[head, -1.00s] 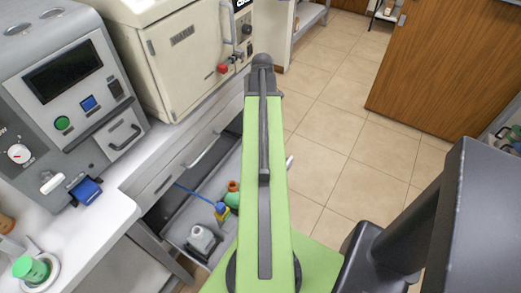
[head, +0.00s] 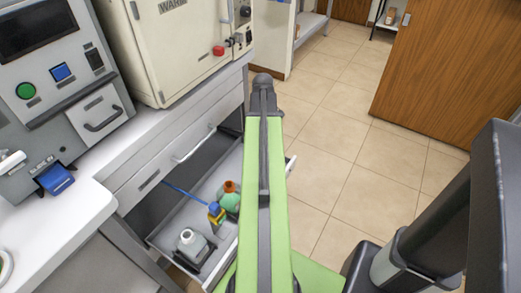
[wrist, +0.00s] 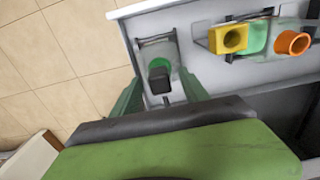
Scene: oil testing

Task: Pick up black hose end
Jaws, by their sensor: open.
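No black hose end can be clearly made out in either view. In the wrist view a dark, squarish piece (wrist: 159,82) shows at the near end of a clear bottle with a green ring (wrist: 157,60); I cannot tell whether it is a cap or something else. My gripper (wrist: 160,97) is open, its green fingers apart on either side of that dark piece in the picture, with no contact visible. In the head view the gripper is hidden, and a greyish bottle (head: 191,241) stands in the open drawer (head: 165,238).
A yellow-topped bottle (wrist: 232,39) and an orange-topped bottle (wrist: 292,42) also lie in the drawer's area. A grey instrument (head: 55,85) and a cream cabinet (head: 175,50) stand on the white counter (head: 85,218).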

